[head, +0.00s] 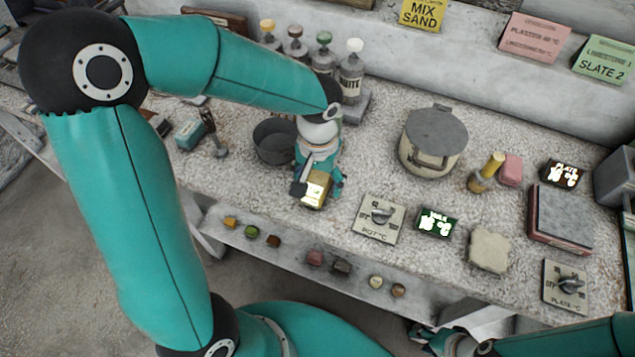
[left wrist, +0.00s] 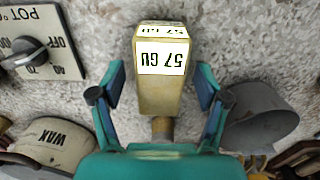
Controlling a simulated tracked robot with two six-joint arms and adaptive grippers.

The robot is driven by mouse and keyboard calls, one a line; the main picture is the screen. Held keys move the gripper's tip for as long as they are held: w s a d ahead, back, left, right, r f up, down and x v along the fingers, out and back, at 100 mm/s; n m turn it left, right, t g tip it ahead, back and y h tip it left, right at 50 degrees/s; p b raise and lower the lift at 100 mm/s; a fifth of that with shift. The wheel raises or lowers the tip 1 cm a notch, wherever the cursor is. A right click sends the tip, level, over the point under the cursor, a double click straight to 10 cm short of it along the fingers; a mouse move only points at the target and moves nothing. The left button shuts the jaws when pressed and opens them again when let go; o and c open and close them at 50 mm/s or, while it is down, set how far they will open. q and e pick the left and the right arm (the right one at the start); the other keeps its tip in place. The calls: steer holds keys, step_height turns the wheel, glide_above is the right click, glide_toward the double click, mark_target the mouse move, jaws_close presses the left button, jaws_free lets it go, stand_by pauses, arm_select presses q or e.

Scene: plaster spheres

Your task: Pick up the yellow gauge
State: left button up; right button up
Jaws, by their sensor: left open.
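The yellow gauge (head: 316,190) is a boxy block on the speckled worktop, partly hidden by my left gripper in the head view. In the left wrist view the gauge (left wrist: 158,95) shows white labels reading "57 GU" and a short brown stub at its near end. My left gripper (head: 318,186) is open, directly over the gauge. In the left wrist view its fingers (left wrist: 160,90) stand on either side of the gauge, with a visible gap at each side. My right gripper (head: 437,341) is at the bottom edge of the head view, below the worktop's front edge, its jaws unclear.
A dark grey pot (head: 274,142) stands close behind and left of the gauge. The POT °C dial plate (head: 378,218) lies to its right. A lidded wax pot (head: 433,143) stands farther right. Several small blocks sit on a lower front shelf (head: 294,250).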

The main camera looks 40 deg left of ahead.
mark_target(318, 179)
arm_select(q)
steer(key=shift+f+b, duration=0.2)
steer(key=shift+b, duration=0.1)
steer(key=shift+c, duration=0.3)
jaws_close()
stand_by(0.3)
steer(key=shift+r, duration=0.1)
steer(key=shift+r+p, duration=0.35)
steer(key=shift+p, duration=0.1)
step_height(318, 179, up, 20)
steer(key=p, duration=0.1)
steer(key=shift+f, duration=0.15)
